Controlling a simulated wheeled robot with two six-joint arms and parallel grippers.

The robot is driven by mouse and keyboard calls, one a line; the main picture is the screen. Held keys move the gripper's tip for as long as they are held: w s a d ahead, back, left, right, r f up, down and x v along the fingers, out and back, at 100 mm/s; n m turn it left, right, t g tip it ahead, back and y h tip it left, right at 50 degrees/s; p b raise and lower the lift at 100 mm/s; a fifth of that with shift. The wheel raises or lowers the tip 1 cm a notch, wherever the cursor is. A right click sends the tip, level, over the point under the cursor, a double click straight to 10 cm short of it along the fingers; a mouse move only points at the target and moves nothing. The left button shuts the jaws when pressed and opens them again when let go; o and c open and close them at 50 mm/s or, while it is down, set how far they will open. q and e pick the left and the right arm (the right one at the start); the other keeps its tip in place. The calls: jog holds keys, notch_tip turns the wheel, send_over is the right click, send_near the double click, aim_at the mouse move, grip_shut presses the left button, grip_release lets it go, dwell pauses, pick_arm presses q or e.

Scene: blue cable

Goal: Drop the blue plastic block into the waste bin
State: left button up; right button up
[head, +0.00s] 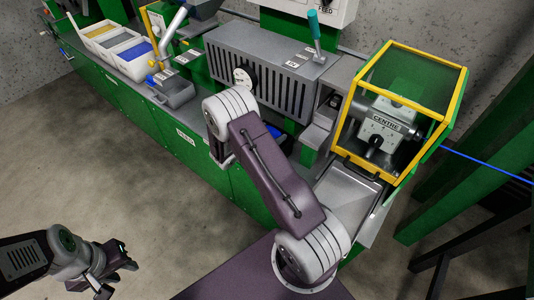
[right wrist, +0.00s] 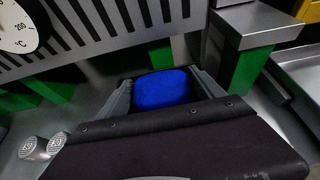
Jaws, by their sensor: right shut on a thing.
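The blue plastic block (right wrist: 162,90) sits between the two fingers of my right gripper (right wrist: 160,88) in the right wrist view. The gripper is shut on it. In the head view a bit of blue (head: 273,130), likely the block, shows beside my right arm below the slotted grey housing. My left gripper (head: 118,274) is at the lower left of the head view, open and empty over the floor. I cannot pick out a waste bin with certainty in either view.
The slotted housing (head: 262,60) with a dial stands on the green machine bench. A yellow-framed guard (head: 440,115) encloses a unit at the right, with a grey tray (head: 346,192) before it. White pellet containers (head: 133,62) stand at the upper left. Floor is clear left of centre.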

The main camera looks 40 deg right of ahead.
jog(key=o, duration=1.6)
